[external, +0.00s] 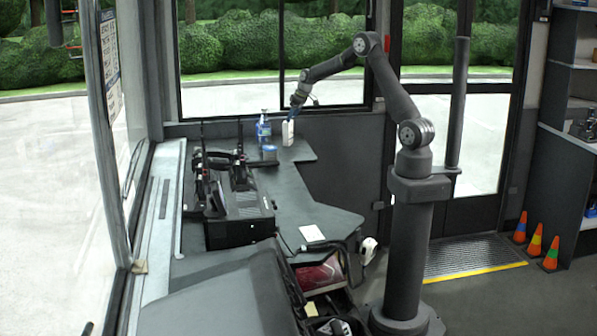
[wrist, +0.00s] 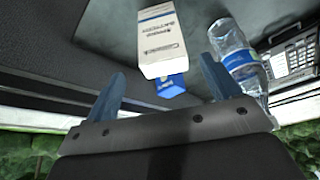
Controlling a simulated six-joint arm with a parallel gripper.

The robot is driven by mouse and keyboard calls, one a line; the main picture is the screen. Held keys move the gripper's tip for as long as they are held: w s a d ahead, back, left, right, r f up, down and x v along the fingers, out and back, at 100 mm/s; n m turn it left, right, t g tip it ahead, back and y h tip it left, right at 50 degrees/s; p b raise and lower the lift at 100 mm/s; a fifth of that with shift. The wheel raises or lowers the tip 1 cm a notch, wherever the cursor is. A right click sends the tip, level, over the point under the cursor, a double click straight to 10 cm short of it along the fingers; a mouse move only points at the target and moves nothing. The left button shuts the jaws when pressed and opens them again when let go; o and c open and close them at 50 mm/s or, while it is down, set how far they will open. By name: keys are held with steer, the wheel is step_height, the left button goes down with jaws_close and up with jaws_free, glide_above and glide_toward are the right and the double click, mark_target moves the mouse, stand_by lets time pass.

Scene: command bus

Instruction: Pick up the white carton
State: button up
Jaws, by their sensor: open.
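The white carton (wrist: 160,38) has dark print on its side and shows in the middle of the wrist view, just beyond my fingertips. In the external view the white carton (external: 287,133) stands upright at the far end of the dark desk (external: 290,190), near the window. My gripper (wrist: 155,90) is open, with one blue finger to each side of the carton's line. The carton is beyond or only at the tips; contact cannot be told. In the external view my gripper (external: 293,110) is right above or beside the carton, small and partly merged with it.
A clear bottle with a blue label (wrist: 232,55) stands close to my right finger; it shows in the external view (external: 263,128). A blue box (wrist: 171,85) is by the carton. A keypad device (wrist: 292,55) lies at the right. Radio equipment (external: 235,185) occupies the desk's left.

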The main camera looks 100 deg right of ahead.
mark_target(287, 129)
steer(key=x, duration=0.9)
steer(key=shift+w+a+f, duration=0.1)
steer(key=shift+w+f, duration=0.05)
steer(key=c, duration=1)
steer(key=shift+c, duration=0.7)
steer(key=shift+r, duration=0.2)
